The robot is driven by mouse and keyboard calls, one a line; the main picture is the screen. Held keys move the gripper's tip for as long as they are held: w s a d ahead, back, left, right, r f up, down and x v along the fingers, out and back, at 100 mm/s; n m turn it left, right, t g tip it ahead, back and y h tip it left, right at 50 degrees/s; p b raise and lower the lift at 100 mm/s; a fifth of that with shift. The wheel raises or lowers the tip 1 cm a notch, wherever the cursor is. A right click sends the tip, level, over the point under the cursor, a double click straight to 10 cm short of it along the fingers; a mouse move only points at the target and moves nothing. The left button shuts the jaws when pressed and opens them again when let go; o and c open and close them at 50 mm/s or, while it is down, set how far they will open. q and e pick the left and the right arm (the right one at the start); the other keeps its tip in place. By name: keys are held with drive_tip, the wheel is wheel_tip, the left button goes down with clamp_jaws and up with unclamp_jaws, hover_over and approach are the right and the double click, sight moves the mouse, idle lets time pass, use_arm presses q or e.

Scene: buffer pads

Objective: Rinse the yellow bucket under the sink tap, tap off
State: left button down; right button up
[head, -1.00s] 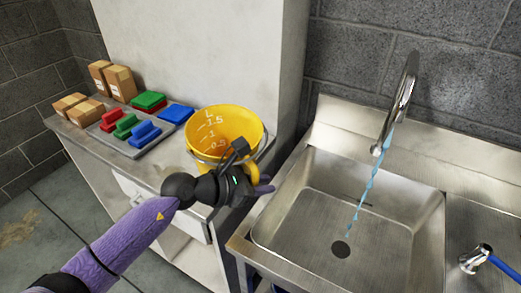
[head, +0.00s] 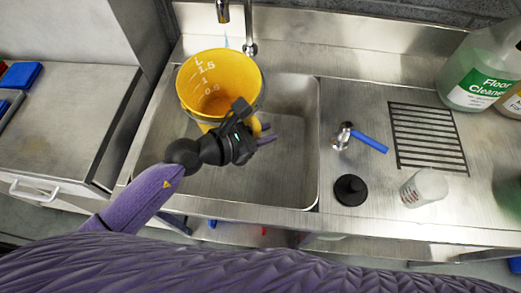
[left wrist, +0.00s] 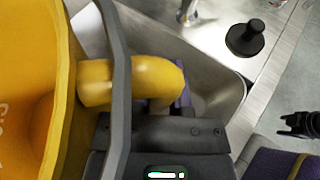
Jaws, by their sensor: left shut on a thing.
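The yellow bucket (head: 221,80), with white volume marks inside, is held upright over the left part of the steel sink basin (head: 290,140). My left gripper (head: 262,134) is shut on its yellow side grip, seen close in the left wrist view (left wrist: 130,82). The tap spout (head: 223,12) is above the bucket's far rim. A thin blue water stream (head: 227,40) runs below it; I cannot tell whether it enters the bucket. A metal valve with a blue lever (head: 368,142) is right of the basin. A dark gripper, apparently my right (left wrist: 300,124), shows at the left wrist view's right edge.
A black plunger-like piece (head: 350,190) and a whitish cup (head: 423,188) stand on the drainboard near the front. A floor cleaner jug (head: 480,75) stands behind the drain grate (head: 428,138). A counter (head: 70,115) is at left.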

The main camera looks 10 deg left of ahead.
use_arm(q)
drive_tip(key=w+b, duration=0.4)
drive_tip(key=w, duration=0.4)
drive_tip(key=shift+w+b, duration=0.4)
idle(1.2)
drive_tip(key=s+d+p, duration=0.7)
drive_tip(key=d+p, duration=0.1)
drive_tip(key=d, duration=0.4)
